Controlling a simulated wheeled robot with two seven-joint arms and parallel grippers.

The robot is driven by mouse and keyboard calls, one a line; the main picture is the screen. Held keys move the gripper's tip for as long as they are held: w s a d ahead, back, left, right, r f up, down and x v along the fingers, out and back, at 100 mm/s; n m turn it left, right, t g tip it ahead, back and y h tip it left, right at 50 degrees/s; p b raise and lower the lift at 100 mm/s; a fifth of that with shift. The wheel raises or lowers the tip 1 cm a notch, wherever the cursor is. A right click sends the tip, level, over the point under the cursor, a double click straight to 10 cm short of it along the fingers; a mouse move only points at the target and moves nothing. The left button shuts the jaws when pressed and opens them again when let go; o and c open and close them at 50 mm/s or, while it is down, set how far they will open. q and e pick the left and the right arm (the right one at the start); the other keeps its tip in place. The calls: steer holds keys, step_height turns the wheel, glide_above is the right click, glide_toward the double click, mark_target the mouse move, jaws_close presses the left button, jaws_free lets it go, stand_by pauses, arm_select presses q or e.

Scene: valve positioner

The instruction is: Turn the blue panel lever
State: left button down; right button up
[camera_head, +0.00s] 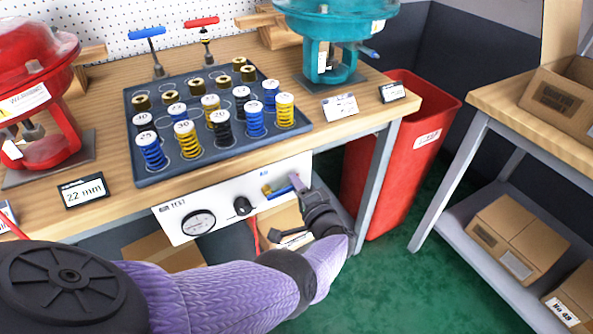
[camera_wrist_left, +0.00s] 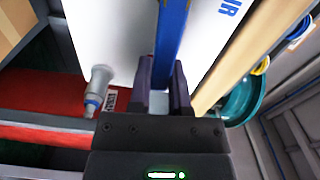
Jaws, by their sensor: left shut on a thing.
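The blue panel lever (camera_head: 282,187) is on the right part of the white test panel (camera_head: 175,222), beside a small brass-coloured fitting. In the left wrist view the lever (camera_wrist_left: 172,35) is a long blue bar running down between my fingers. My left gripper (camera_head: 298,184) reaches the panel from below right, its fingers shut on the lever. My right gripper is not in view.
The panel hangs under the front edge of the wooden bench (camera_head: 330,135). It carries a gauge (camera_head: 198,222) and a black knob (camera_head: 242,206). A blue tray (camera_head: 215,155) of springs stands above.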

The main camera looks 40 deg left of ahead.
arm_select(q)
steer(key=shift+f+m, duration=0.25)
steer(key=shift+m, duration=0.25)
steer(key=c, duration=0.6)
jaws_free()
steer(key=shift+o, duration=0.2)
steer(key=p+v, duration=0.1)
steer(key=v, duration=0.9)
steer(key=shift+p, duration=0.3)
steer(key=shift+w, duration=0.1)
